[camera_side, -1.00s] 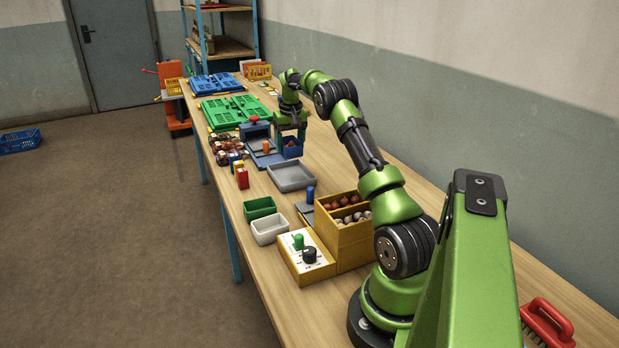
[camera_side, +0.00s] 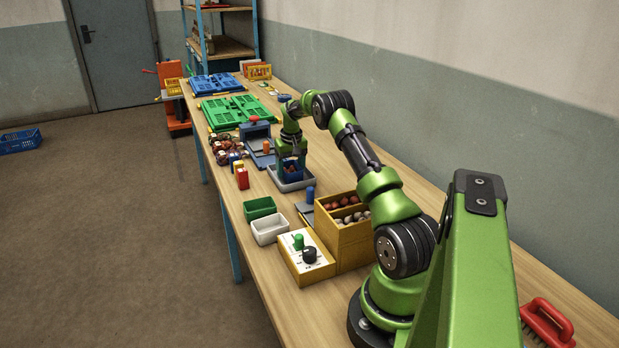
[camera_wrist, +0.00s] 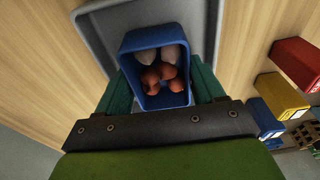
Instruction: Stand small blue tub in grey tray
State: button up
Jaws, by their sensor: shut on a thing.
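The small blue tub (camera_side: 292,172) is in my gripper (camera_side: 291,163), whose two green fingers are shut on its sides. In the wrist view the tub (camera_wrist: 152,100) holds several brown and pale round things, and my gripper (camera_wrist: 160,92) spans it left and right. The grey tray (camera_side: 280,186) lies on the table under the tub, and its rim also shows in the wrist view (camera_wrist: 95,30). The tub is over or inside the tray. I cannot tell whether its base touches the tray floor.
Red (camera_side: 242,179) and yellow (camera_side: 237,166) blocks stand left of the tray. A green tub (camera_side: 259,207) and a white tub (camera_side: 269,230) are nearer. A yellow box (camera_side: 343,235) of round things and a switch box (camera_side: 304,262) stand nearer still. A blue-grey stand (camera_side: 255,135) is behind.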

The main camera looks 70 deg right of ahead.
jog(key=o, duration=1.1)
jog(key=shift+o, duration=0.2)
notch_tip(320, 180, up, 13)
jog(key=a, duration=0.2)
jog(key=a+r+n+t, duration=0.1)
jog(key=a+r, duration=0.3)
jog(key=a, duration=0.3)
jog(key=w+a+r+t, duration=0.1)
jog(key=a+r, duration=0.3)
jog(key=a, duration=0.3)
jog(key=a+r+n+t, duration=0.1)
jog(key=a+r, duration=0.3)
jog(key=a, duration=0.3)
jog(key=s+a+r+n+t+y, duration=0.1)
jog(key=s+a, duration=0.2)
jog(key=a, duration=0.4)
jog(key=s+a+r+t, duration=0.1)
jog(key=s+a, duration=0.2)
jog(key=a, duration=0.4)
jog(key=s+a+f+n+t+y, duration=0.1)
jog(key=s+a+f, duration=0.3)
jog(key=s+a, duration=0.7)
jog(key=shift+s+f+n+y, duration=0.15)
jog(key=shift+s+n+y, duration=0.2)
jog(key=shift+n+y, duration=0.15)
